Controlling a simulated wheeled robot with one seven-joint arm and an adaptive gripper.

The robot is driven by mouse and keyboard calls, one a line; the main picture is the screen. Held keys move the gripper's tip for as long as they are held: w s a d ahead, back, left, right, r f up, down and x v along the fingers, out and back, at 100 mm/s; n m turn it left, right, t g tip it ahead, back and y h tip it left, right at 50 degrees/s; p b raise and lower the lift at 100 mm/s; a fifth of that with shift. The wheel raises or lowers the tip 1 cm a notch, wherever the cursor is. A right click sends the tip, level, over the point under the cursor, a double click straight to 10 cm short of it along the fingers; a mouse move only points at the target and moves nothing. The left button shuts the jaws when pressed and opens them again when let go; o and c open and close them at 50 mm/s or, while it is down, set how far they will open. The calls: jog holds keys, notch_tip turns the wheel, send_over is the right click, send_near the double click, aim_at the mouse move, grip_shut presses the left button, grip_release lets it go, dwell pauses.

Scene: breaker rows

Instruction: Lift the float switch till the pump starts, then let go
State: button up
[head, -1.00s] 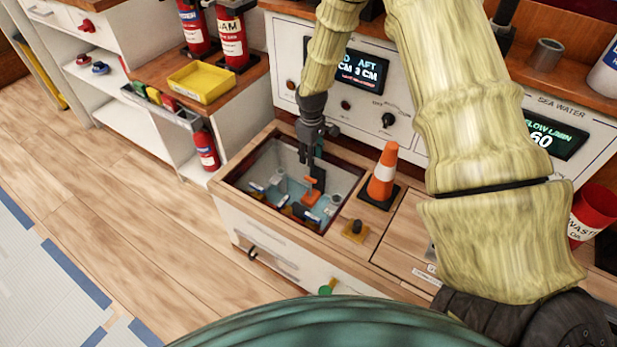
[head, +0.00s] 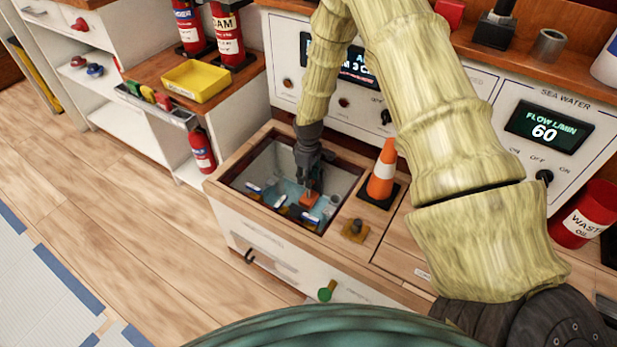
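The orange float switch (head: 310,198) sits low in the open well in the counter, among several small blue, white and yellow parts. My gripper (head: 311,187) reaches down into the well with its fingertips at the float. The fingers cover part of the switch. I cannot tell whether they touch or grip it. The display (head: 357,66) above the well is partly hidden by my arm, so no pump state can be read from it.
An orange and white cone (head: 383,172) and a small knob on a brass plate (head: 355,230) stand just right of the well. A yellow tray (head: 197,82) and fire extinguishers (head: 227,35) are at the left.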

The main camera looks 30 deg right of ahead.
grip_shut()
jog(key=shift+r, duration=0.1)
